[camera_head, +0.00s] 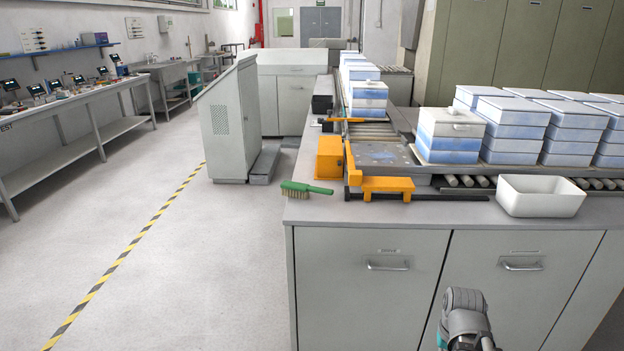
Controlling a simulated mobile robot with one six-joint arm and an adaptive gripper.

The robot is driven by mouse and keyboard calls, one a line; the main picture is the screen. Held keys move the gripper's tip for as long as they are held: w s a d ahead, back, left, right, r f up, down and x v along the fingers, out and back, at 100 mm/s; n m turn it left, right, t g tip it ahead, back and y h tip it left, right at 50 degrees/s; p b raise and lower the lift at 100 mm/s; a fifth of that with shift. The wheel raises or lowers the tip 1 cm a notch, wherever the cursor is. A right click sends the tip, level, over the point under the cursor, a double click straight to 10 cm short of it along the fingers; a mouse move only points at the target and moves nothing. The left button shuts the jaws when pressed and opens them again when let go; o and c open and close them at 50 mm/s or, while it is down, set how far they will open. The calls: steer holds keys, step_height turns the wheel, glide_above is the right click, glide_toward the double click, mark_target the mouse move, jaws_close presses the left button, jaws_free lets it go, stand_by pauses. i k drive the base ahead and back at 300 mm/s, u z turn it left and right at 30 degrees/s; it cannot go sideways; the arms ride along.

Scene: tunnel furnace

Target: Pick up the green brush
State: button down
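The green brush (306,188) lies on the left front corner of the grey counter top (330,212). Its bristle head points left and sits at the counter's left edge, and its handle points right. A part of my arm shows at the bottom of the view, in front of the cabinet doors, to the right of the brush and lower than it. The end of my gripper is not in the picture, so its fingers are hidden. Nothing visible touches the brush apart from the counter.
An orange block (329,157) and an orange bracket (386,187) stand right behind and beside the brush. A white bin (541,196) stands at the counter's front right. Stacked white-blue boxes (450,135) sit on the roller conveyor.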

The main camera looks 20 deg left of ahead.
mark_target(298, 190)
steer(key=u, duration=0.35)
steer(key=i, duration=0.9)
steer(key=u, duration=0.65)
